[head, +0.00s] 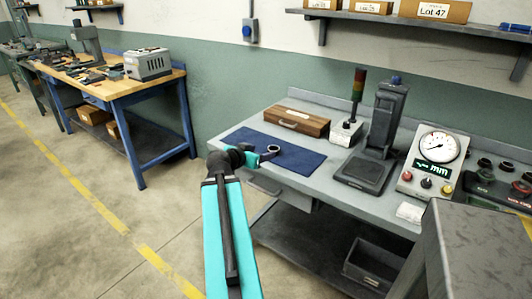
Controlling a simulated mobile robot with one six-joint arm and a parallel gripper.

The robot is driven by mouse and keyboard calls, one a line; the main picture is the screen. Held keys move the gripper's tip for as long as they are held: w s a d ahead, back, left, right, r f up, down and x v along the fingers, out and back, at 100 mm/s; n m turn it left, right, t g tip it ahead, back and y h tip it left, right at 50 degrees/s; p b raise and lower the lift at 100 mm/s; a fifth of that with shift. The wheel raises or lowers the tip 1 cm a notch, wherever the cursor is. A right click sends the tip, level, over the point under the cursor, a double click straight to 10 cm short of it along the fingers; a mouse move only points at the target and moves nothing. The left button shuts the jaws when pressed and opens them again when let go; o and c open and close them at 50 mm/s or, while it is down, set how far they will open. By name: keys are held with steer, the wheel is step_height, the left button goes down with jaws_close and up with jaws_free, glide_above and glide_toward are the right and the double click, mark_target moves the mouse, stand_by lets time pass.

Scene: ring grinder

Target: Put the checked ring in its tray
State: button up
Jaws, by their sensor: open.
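A small grey metal ring (273,149) shows at the left part of the blue mat (302,160) on the grey bench. My gripper (266,154), dark and turquoise, reaches in from the left over the mat's left edge. It is open, with its tips right at the ring. I cannot tell whether the tips touch the ring or whether the ring rests on the mat. No tray clearly marked for the ring can be made out.
A wooden case (297,121), a signal light (356,92), a grey gauge stand (378,140) and a dial readout box (434,160) stand along the bench. A grey bin (371,265) is on the lower shelf. A wooden-topped workbench (100,88) stands left; the floor between is clear.

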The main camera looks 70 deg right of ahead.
steer(key=shift+b+v, duration=0.95)
steer(key=shift+b, duration=2.25)
steer(key=shift+w+a+r+b, duration=0.15)
steer(key=shift+a+b, duration=0.1)
steer(key=shift+b, duration=0.2)
